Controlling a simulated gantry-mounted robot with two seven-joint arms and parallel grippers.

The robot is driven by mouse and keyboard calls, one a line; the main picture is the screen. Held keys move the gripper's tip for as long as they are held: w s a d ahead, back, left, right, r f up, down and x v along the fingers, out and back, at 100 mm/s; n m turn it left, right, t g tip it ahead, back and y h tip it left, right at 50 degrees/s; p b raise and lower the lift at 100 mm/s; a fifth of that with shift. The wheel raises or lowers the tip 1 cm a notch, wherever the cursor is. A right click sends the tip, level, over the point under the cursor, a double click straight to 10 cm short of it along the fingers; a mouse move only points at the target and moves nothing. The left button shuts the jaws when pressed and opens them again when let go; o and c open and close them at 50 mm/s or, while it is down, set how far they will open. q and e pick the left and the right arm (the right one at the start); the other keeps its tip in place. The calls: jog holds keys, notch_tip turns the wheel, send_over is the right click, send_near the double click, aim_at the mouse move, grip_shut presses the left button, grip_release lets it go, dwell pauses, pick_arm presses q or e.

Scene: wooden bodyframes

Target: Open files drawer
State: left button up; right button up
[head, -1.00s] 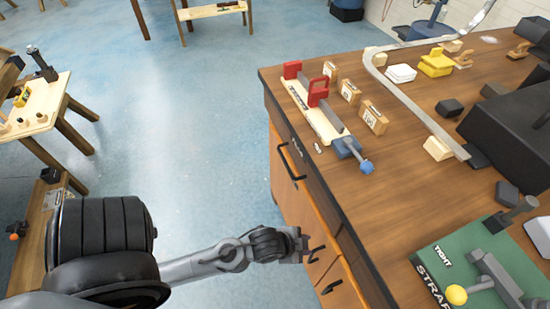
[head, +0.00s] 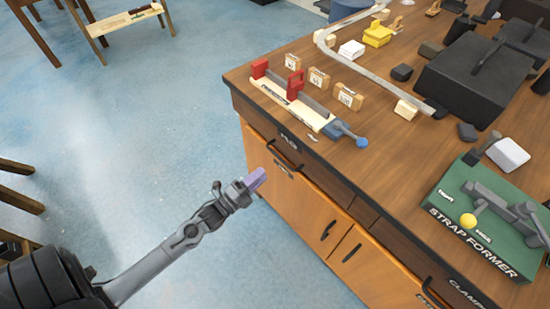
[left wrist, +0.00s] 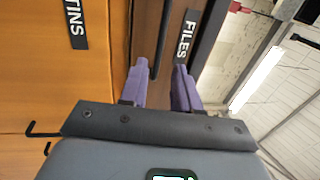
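The files drawer (left wrist: 180,75) is the dark wood front under the bench top. Its black bar handle (left wrist: 161,40) and "FILES" label (left wrist: 187,36) show in the left wrist view. In the head view the handle (head: 285,158) is near the bench's left corner. My left gripper (head: 256,179) is just left of the handle, in front of the cabinet. In the left wrist view its two purple fingers (left wrist: 160,88) are apart, and the handle lines up with the gap between them. I cannot tell whether they touch it. The drawer looks shut. My right gripper is out of view.
An orange door labelled "TINS" (left wrist: 76,25) is below the drawer. More handled doors (head: 338,240) run to the right. A vice-like tool (head: 300,95) and a green strap former (head: 470,225) stand on the bench top. The blue floor (head: 150,150) left of the bench is clear.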

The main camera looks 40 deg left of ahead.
aim_at(281, 158)
pick_arm(q)
jog(key=shift+b+x, duration=0.9)
jog(key=shift+x, duration=4.05)
jog(key=shift+s, duration=0.1)
grip_shut()
